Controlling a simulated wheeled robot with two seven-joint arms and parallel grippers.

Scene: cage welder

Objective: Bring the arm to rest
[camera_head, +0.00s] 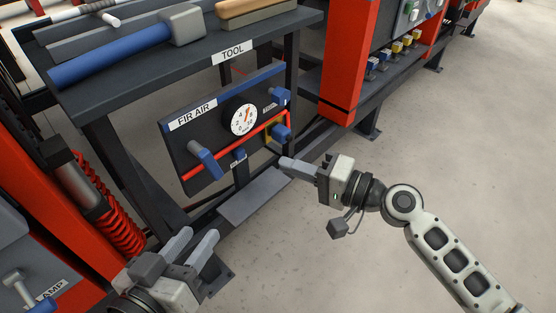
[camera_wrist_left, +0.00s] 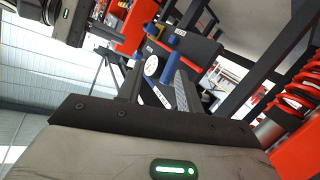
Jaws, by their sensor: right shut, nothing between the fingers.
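My right gripper (camera_head: 286,164) is in the middle of the head view, its fingers together and empty. Its tips are just below and apart from a blue knob (camera_head: 281,132) on the FIR AIR panel (camera_head: 205,150). The right arm (camera_head: 440,245) reaches in from the lower right. My left gripper (camera_head: 201,233) is at the lower left, below the panel, with its two fingers apart and nothing seen between them. In the left wrist view the panel's gauge (camera_wrist_left: 151,66) shows beyond the left fingers.
A dark tool shelf (camera_head: 130,85) with a blue-handled hammer (camera_head: 125,62) stands above the panel. A red post (camera_head: 350,60) is behind it. A red coiled hose (camera_head: 115,220) is near the left gripper. The floor (camera_head: 460,130) at right is clear.

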